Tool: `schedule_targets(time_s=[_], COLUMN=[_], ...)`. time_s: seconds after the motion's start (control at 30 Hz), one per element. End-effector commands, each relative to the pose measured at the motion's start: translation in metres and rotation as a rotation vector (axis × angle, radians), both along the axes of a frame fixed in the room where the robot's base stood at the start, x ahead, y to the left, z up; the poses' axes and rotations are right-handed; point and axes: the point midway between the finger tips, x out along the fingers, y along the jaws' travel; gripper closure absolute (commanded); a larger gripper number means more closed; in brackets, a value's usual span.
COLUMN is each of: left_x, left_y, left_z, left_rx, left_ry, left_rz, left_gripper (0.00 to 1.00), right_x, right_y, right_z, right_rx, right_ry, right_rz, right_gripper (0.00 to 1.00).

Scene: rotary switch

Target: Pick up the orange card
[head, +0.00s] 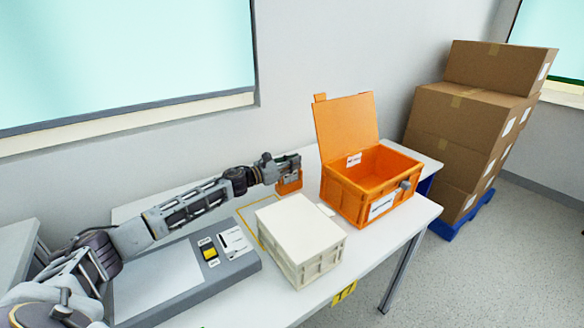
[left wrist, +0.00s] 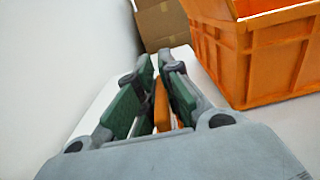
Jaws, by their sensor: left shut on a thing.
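The orange card (head: 289,184) is upright in the head view, just left of the open orange box. My left gripper (head: 289,168) is shut on it, and the card hangs below the fingers. In the left wrist view the card (left wrist: 161,105) shows as a thin orange edge between the two green-padded fingers of my left gripper (left wrist: 158,85). I cannot tell whether the card's lower edge touches the table. My right gripper is not in view.
The orange box (head: 358,200) with its lid raised stands right of the gripper. A cream crate (head: 300,235) stands in front. A grey panel (head: 165,280) with a yellow-black switch (head: 209,252) lies on the white table (head: 384,254). Cardboard boxes (head: 465,120) are stacked behind right.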

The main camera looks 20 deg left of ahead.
Motion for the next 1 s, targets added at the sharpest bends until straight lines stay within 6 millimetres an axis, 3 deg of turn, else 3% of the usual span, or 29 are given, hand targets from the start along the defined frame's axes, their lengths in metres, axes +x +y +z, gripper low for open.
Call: schedule_targets(time_s=[0.27, 0.7, 1.0], left_x=[0.000, 0.000, 0.000], left_y=[0.000, 0.000, 0.000], left_z=[0.019, 0.082, 0.099], left_rx=[0.001, 0.002, 0.001], left_ry=[-0.002, -0.002, -0.001], left_rz=[-0.001, 0.000, 0.000], left_gripper=[1.00, 1.00, 1.00], right_x=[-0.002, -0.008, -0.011], right_y=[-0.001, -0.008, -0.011], right_z=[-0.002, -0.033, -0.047], right_rx=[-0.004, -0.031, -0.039], right_ry=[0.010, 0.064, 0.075], right_rz=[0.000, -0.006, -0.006], right_gripper=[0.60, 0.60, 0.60])
